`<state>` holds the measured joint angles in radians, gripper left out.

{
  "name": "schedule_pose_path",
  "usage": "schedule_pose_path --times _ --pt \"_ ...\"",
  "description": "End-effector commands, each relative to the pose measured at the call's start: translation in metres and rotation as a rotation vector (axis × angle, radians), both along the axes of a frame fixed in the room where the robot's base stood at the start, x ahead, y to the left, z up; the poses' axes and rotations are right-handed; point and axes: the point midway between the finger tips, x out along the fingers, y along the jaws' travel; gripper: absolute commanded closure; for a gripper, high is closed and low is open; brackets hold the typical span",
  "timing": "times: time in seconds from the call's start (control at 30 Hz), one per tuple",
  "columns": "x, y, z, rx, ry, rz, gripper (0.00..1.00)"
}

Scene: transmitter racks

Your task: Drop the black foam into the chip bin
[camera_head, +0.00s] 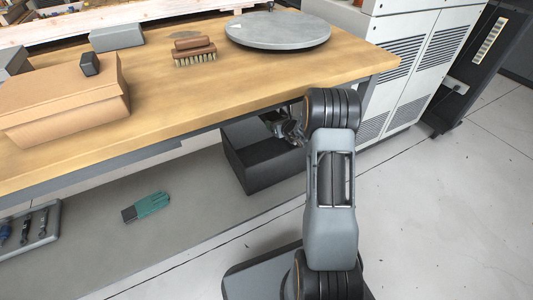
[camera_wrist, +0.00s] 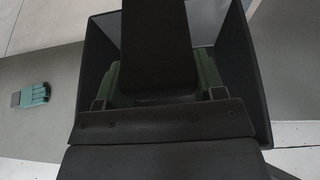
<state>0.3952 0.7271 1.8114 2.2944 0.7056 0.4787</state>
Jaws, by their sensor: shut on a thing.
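My gripper (camera_head: 288,128) is low beside the bench edge, over the bin's opening. In the wrist view, my gripper (camera_wrist: 160,97) is shut on a long black block, the black foam (camera_wrist: 160,45), which lies across the middle of the picture. The bin's walls (camera_wrist: 246,70) surround it on both sides there. Dark green shapes show behind the foam, and I cannot tell what they are. The foam and my gripper hide much of the bin's inside.
The wooden workbench (camera_head: 235,90) overhangs the bin. On it are a cardboard box (camera_head: 60,98) with a small black block (camera_head: 90,64), a brush (camera_head: 194,52) and a round grey plate (camera_head: 278,30). A green glove-like item (camera_head: 150,205) lies below. White cabinets stand right.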

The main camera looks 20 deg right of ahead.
Motion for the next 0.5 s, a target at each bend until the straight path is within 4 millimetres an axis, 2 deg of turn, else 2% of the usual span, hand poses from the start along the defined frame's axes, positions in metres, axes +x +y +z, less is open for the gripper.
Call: schedule_pose_path --times 0.03,0.23,0.5 --pt "0.0 0.0 -0.009 0.001 0.0 0.0 0.59" --pt "0.0 -0.001 -0.03 0.0 0.001 -0.002 0.59" --pt "0.0 -0.002 -0.041 0.0 -0.002 -0.004 0.59"
